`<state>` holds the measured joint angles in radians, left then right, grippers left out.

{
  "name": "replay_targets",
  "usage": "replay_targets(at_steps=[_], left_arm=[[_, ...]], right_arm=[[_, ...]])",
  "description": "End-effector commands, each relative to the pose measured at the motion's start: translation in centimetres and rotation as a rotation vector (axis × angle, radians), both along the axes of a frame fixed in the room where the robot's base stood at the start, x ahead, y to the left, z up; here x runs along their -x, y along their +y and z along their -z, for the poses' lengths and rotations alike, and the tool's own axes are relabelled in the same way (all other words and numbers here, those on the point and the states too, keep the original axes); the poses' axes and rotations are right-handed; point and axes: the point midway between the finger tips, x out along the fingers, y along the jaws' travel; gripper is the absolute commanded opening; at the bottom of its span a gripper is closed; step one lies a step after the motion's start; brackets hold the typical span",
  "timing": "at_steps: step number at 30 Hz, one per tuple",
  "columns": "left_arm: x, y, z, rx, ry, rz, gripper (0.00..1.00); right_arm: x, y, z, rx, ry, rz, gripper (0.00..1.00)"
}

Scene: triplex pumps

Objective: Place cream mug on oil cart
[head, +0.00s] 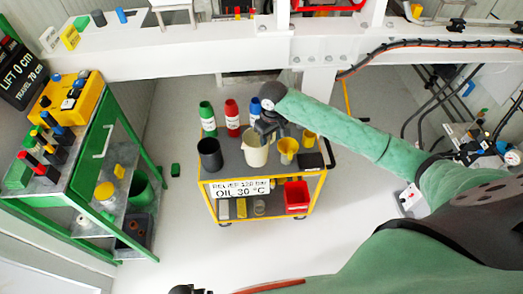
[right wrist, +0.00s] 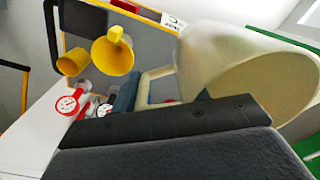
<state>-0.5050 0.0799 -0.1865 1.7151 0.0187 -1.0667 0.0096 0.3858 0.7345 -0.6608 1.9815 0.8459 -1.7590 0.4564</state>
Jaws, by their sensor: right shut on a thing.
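The cream mug (head: 256,152) is at the middle of the oil cart (head: 232,172), over its grey top. My right gripper (head: 267,122) reaches in from the right and is shut on the mug at its handle side. In the right wrist view the mug (right wrist: 220,55) fills the right side, its handle by the dark fingers (right wrist: 165,120). I cannot tell whether its base touches the cart top. A small dark part at the bottom edge of the head view may be my left gripper; its jaws cannot be made out.
Green, red and blue bottles (head: 231,115) stand behind the mug. A dark cup (head: 210,153) stands left of it and a yellow funnel (head: 288,148) right. A red bin (head: 297,195) is on the lower shelf.

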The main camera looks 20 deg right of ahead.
Motion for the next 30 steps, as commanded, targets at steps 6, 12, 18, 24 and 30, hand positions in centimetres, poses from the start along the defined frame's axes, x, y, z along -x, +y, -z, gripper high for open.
replay_targets(at_steps=[6,12,18,24,30], left_arm=[[-0.4,-0.5,-3.8,0.008,0.011,-0.002,0.99],[0.1,-0.3,-3.2,0.005,0.018,-0.002,0.99],[1.3,0.4,0.3,-0.002,0.019,-0.003,0.99],[1.6,1.0,3.1,-0.009,0.006,-0.002,0.99],[1.8,1.4,4.8,-0.013,-0.003,0.000,0.99]], right_arm=[[0.2,-2.4,4.9,0.005,-0.003,-0.130,0.10],[-1.4,-2.5,6.2,0.005,-0.005,-0.156,0.10],[-5.0,-1.4,8.2,0.004,-0.005,-0.155,0.10],[-8.5,-0.5,10.4,0.005,-0.004,-0.154,0.10],[-10.7,0.0,12.0,0.006,-0.004,-0.154,0.10]])
